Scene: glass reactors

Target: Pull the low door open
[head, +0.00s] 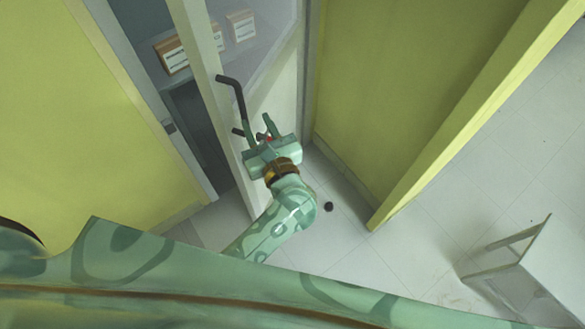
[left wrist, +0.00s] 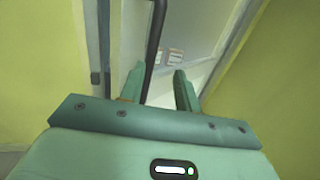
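The low door (head: 205,62) has a pale frame with a glass pane and stands ajar, with a dark gap between its edge and the left jamb. A black bar handle (head: 239,97) is on it; it also shows in the left wrist view (left wrist: 154,35). My left gripper (head: 258,124) is at the handle's lower end. In the left wrist view its two green fingers (left wrist: 160,80) are apart, with the bar passing between them, close to the left finger. I cannot tell whether they touch. My right gripper is not in view.
Yellow walls stand left (head: 100,130) and right (head: 400,90) of the doorway. Labelled boxes (head: 172,55) show beyond the door. A small dark round thing (head: 328,206) is on the tiled floor. A white table-like piece (head: 530,265) stands at lower right. Floor between is mostly clear.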

